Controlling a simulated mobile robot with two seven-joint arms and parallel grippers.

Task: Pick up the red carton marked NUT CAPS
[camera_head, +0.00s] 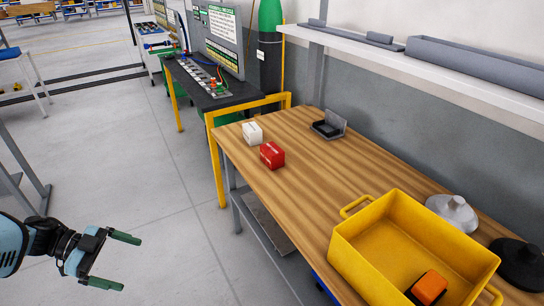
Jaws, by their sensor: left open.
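The red carton (272,155) sits on the wooden workbench (300,180) near its left front edge. Its marking is too small to read. A white carton (252,133) stands just behind it, a little to the left. My left gripper (115,262) is at the lower left, over the floor and off the bench. Its two green-tipped fingers are apart with nothing between them. It is well to the left of the red carton and lower in the picture. My right gripper is not in view.
A yellow bin (365,225) with an orange and black item (428,287) stands at the bench's right. Beyond it are a silver lidded piece (453,212) and a black round one (518,262). A small black open box (329,127) sits at the back. A shelf (430,75) overhangs the bench.

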